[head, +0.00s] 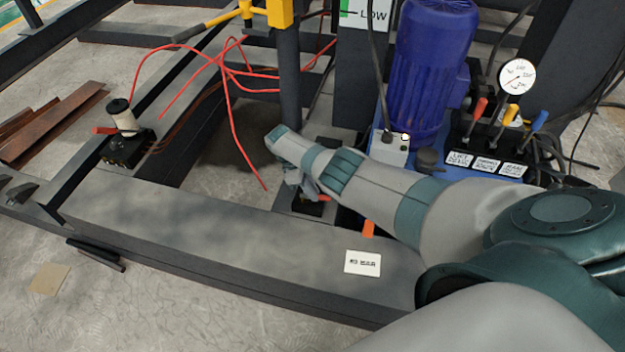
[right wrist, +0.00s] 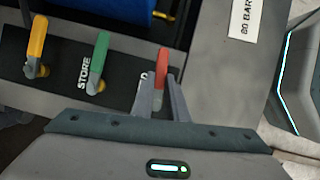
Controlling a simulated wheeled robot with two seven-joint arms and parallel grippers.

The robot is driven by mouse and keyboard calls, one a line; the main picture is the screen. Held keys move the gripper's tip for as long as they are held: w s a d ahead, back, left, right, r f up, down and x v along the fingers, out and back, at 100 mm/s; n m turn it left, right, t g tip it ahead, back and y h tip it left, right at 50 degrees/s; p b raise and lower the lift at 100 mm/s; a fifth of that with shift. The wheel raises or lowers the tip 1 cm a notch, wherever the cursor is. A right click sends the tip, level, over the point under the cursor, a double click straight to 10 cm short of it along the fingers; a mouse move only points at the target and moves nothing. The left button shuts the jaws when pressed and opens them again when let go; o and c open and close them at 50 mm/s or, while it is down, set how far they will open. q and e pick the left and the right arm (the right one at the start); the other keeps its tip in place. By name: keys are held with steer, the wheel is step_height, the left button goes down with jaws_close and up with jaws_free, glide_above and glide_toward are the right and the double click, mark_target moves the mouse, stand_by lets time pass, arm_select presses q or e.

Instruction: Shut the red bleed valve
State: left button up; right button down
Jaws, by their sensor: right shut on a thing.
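The red valve handle (right wrist: 161,66) shows in the right wrist view, at the right end of a row of handles on a dark block. My right gripper (right wrist: 163,84) has one finger on each side of the red handle and is shut on it. The lettering below this handle is mostly covered by the fingers. In the head view my right gripper (head: 302,186) points down beside the dark post, and my own forearm and wrist hide most of the valve row. My left gripper is in neither view.
A green handle (right wrist: 99,62) and a yellow handle (right wrist: 37,47) stand left of the red one. A blue motor (head: 432,65), a gauge (head: 516,76) and three coloured levers are behind my arm. A white label (head: 362,262) lies on the front beam (head: 220,240). Red cables hang at left.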

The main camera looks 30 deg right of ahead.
steer(key=shift+s+a+m, duration=0.1)
steer(key=shift+s+m, duration=0.05)
steer(key=shift+m, duration=0.35)
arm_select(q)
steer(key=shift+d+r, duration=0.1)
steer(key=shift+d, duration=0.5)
arm_select(e)
steer(key=shift+m+g+y, duration=0.3)
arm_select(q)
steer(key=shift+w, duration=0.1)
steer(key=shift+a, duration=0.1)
arm_select(e)
steer(key=c, duration=1.7)
jaws_free()
steer(key=shift+r, duration=0.1)
